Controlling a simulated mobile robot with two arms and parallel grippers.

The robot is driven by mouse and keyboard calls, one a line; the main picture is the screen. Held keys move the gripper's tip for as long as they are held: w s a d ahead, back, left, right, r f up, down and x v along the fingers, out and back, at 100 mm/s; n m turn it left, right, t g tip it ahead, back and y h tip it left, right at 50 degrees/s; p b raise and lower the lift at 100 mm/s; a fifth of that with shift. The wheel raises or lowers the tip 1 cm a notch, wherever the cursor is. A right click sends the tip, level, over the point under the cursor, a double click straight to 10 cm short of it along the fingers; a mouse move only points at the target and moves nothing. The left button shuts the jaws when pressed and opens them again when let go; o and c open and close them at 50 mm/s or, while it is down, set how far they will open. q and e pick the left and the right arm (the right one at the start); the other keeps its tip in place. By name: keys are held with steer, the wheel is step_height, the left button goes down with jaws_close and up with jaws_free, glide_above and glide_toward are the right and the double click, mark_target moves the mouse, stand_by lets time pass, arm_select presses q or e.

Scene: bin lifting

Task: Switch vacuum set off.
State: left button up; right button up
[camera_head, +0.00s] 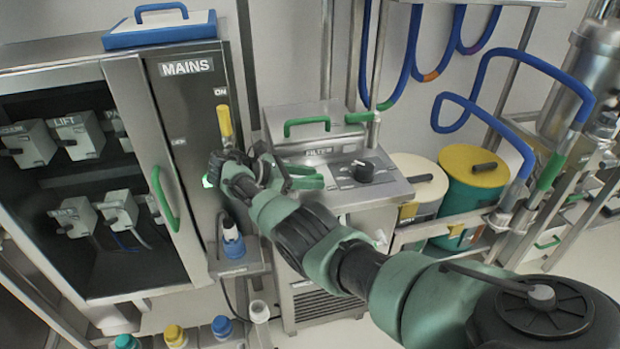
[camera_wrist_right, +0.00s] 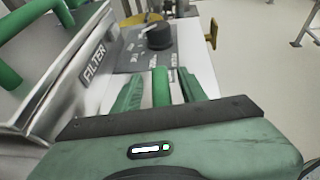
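A steel unit labelled FILTER (camera_head: 318,152) stands in the middle of the head view. Its sloped panel carries a black rotary knob (camera_head: 362,171), which also shows in the right wrist view (camera_wrist_right: 158,38); the small lettering around it is unreadable. My right gripper (camera_head: 310,178) is just left of the knob, over the unit's panel, not touching the knob. In the right wrist view its green fingers (camera_wrist_right: 160,92) point toward the knob and stand apart; a green bar shows between them, and I cannot tell whether they touch it. My left gripper is not in view.
A MAINS cabinet (camera_head: 187,90) with a yellow lever (camera_head: 225,122) stands at left. My right arm crosses from the lower right. Yellow-topped green drum (camera_head: 472,185) and blue hoses (camera_head: 530,62) are at right. The unit's lid has a green handle (camera_head: 307,122).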

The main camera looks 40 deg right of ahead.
steer(key=shift+a, duration=0.1)
steer(key=b+v, duration=0.3)
steer(key=v, duration=0.4)
steer(key=shift+w+f, duration=0.1)
steer(key=shift+f, duration=0.05)
steer(key=shift+a+r, duration=0.2)
steer(key=shift+a, duration=0.05)
